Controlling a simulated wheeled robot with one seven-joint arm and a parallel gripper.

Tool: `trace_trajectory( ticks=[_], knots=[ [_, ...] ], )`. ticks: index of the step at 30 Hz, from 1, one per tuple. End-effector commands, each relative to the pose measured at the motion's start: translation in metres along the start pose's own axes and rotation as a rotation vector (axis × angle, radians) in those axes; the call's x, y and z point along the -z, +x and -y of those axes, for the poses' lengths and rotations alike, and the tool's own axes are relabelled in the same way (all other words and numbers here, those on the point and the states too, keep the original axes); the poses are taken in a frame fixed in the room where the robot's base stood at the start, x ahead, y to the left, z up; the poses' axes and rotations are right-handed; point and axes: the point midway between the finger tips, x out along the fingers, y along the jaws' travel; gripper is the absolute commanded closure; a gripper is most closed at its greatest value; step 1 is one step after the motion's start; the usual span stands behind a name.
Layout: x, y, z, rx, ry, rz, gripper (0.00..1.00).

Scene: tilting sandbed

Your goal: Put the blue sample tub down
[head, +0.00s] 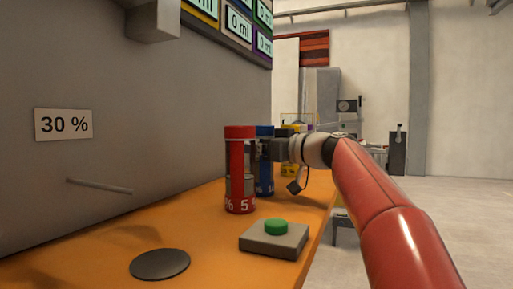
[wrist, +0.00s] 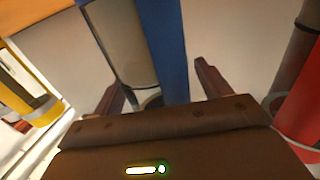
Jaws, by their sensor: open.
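The blue sample tub (head: 265,183) stands upright on the orange bench, partly hidden behind a red tub (head: 239,165). My gripper (head: 279,148) is at its upper part, coming from the right. In the wrist view the blue tub (wrist: 169,45) shows its grey and blue side between the two fingers of my gripper (wrist: 160,78). The fingers are apart, with a visible gap on each side of the tub. Where the tub's base meets the bench is mostly hidden by the red tub in the head view.
The red tub also shows close at the right of the wrist view (wrist: 300,95). A yellow tub (wrist: 35,95) is at the left there. On the orange bench (head: 205,232) are a green button on a grey box (head: 274,239) and a dark round disc (head: 160,264). A grey wall bounds the left.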

Motion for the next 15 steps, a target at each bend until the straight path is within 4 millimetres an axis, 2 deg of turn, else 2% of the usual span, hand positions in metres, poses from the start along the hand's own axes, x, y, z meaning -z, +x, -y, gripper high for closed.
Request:
trace_trajectory(
  ticks=[2,5,15],
  knots=[
    [0.003,-0.002,0.000,-0.001,0.000,0.000,0.23],
    [0.000,-0.016,-0.001,-0.002,0.000,-0.001,0.23],
    [0.000,-0.088,0.000,-0.003,-0.001,-0.001,0.23]
  ],
)
